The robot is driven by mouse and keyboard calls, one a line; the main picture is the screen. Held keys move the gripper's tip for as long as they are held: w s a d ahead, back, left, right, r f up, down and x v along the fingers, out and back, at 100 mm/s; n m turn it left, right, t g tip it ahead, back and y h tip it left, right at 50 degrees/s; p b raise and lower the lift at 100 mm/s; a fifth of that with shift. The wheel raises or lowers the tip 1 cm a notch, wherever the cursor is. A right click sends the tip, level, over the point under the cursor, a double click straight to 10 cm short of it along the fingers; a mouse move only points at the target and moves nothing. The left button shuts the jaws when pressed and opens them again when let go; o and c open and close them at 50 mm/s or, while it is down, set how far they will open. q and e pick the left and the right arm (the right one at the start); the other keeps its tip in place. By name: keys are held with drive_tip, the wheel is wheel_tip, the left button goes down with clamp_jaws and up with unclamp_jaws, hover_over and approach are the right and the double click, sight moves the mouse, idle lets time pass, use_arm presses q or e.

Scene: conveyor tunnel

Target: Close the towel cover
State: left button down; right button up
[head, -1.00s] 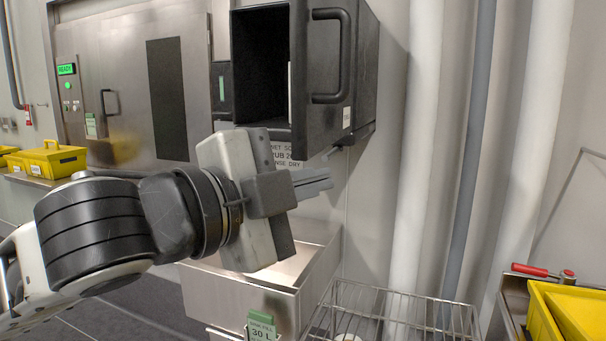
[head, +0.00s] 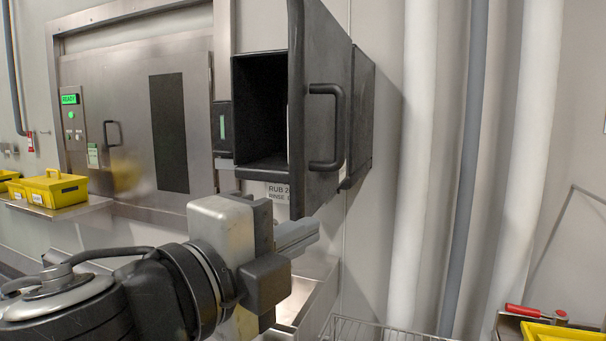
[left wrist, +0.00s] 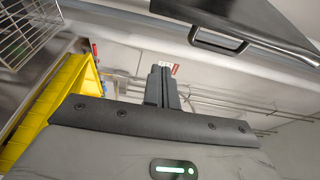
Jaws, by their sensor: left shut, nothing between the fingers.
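The towel cover (head: 318,85) is a dark grey door with a black bar handle (head: 337,128). It stands open, swung out from the dark box (head: 262,105) on the wall, whose inside shows empty and black. In the left wrist view the cover (left wrist: 245,20) and its handle (left wrist: 219,41) show at the top right, apart from the fingers. My left gripper (head: 303,236) is shut and empty, just below the cover's lower edge. Its closed fingers (left wrist: 162,86) also show in the left wrist view. My right gripper is out of view.
A steel sink (head: 318,272) lies below the box, with a wire basket (head: 375,331) to its right. Pale vertical pipes (head: 418,170) run along the wall at right. Yellow boxes (head: 52,189) sit on a left shelf; a yellow bin (head: 560,332) is at lower right.

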sight(303, 213)
use_arm(q)
drive_tip(key=w, duration=0.2)
drive_tip(key=w+p, duration=0.1)
drive_tip(key=w, duration=0.1)
drive_tip(key=w+p, duration=0.1)
drive_tip(key=w, duration=0.1)
drive_tip(key=shift+w+d, duration=0.35)
drive_tip(key=shift+w, duration=0.05)
drive_tip(key=shift+w+a+p, duration=0.1)
drive_tip(key=shift+a+p, duration=0.2)
